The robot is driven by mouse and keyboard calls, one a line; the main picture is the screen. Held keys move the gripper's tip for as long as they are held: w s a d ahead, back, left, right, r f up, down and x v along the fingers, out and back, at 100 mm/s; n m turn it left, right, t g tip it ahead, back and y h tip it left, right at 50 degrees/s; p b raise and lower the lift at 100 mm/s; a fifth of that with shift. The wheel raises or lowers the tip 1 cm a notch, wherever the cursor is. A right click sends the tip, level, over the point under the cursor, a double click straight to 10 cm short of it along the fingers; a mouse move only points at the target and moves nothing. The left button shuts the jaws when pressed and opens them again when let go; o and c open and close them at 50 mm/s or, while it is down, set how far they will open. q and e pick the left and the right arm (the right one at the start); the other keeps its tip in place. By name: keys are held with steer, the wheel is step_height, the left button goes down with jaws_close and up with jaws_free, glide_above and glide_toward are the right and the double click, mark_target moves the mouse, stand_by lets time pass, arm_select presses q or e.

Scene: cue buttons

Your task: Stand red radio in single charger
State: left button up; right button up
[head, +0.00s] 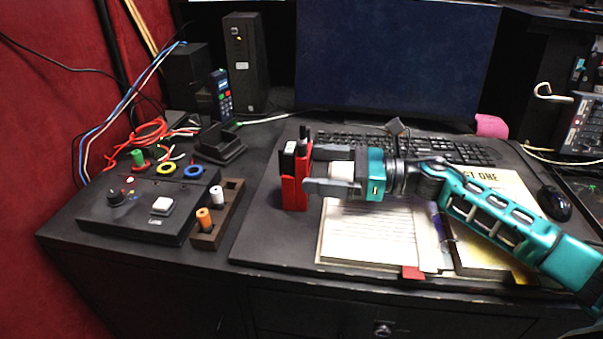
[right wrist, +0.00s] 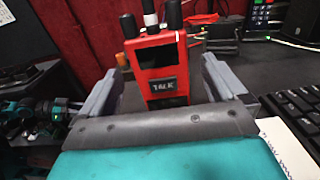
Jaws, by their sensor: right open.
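The red radio (head: 294,180) stands upright on the dark desk mat, left of the open notebook. It has a black top with knobs and an antenna. My right gripper (head: 313,170) is open, reaching in from the right with its fingers at the radio. The black single charger (head: 220,146) sits empty at the back left, beside the cordless phone. My left gripper is outside the head view; teal and dark arm parts at the wrist view's left edge are unclear.
A black control box (head: 140,208) and a wooden holder (head: 220,220) with orange and white pegs stand left of the mat. A cordless phone (head: 221,95) stands behind the charger. A keyboard (head: 420,147) and notebook (head: 365,235) lie on the right. Loose cables lie left of the charger.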

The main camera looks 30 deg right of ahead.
mark_target(292, 165)
steer(key=p+x, duration=0.1)
steer(key=x, duration=0.4)
steer(key=shift+w+r, duration=0.15)
steer(key=shift+w+a, duration=0.1)
steer(key=shift+a, duration=0.15)
steer(key=shift+c, duration=0.2)
steer(key=c, duration=1)
steer(key=shift+c, duration=1.2)
